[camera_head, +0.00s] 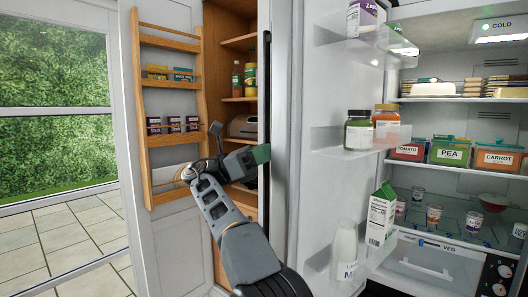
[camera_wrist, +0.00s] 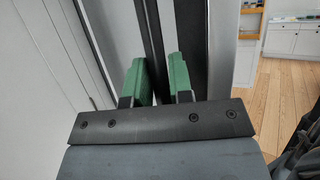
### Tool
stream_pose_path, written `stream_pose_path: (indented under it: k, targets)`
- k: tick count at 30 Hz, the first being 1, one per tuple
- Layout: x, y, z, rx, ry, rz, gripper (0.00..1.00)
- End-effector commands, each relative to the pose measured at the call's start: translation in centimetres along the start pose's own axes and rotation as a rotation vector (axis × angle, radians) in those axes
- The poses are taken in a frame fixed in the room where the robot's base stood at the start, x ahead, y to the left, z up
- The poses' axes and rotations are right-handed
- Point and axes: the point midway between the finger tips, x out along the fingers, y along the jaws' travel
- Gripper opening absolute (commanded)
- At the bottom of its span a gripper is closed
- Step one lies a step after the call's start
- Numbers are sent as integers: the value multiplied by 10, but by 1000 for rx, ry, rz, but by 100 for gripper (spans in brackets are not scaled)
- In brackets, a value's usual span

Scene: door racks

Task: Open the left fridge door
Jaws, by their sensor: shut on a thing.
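The left fridge door (camera_head: 312,110) stands swung open in the head view, its white inner side facing me. Its shelves hold a green jar (camera_head: 358,132), an orange-lidded jar (camera_head: 385,122), a carton (camera_head: 381,216) and a milk bottle (camera_head: 345,250). My gripper (camera_head: 262,154) is at the door's outer left edge. In the wrist view my gripper (camera_wrist: 157,82) has its green fingers on either side of a dark upright bar, the door handle (camera_wrist: 152,38), and is shut on it.
Left of the fridge door is an open pantry cupboard with wooden shelves (camera_head: 238,42) and a pantry door with a wooden rack (camera_head: 147,110) close to my arm. The fridge interior (camera_head: 455,115) shows at right. Tiled floor (camera_head: 75,235) lies clear at far left.

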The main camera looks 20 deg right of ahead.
Motion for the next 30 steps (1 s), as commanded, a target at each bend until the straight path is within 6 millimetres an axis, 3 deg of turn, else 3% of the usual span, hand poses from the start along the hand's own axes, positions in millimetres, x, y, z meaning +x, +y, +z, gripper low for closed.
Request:
stream_pose_path:
  k: [20, 21, 27, 30]
  targets:
    - [3, 6, 0, -10, 6, -35, 0]
    - [3, 6, 0, -10, 6, -34, 24]
    - [2, 7, -1, -10, 5, -34, 43]
    - [1, 7, -1, -11, 4, -33, 43]
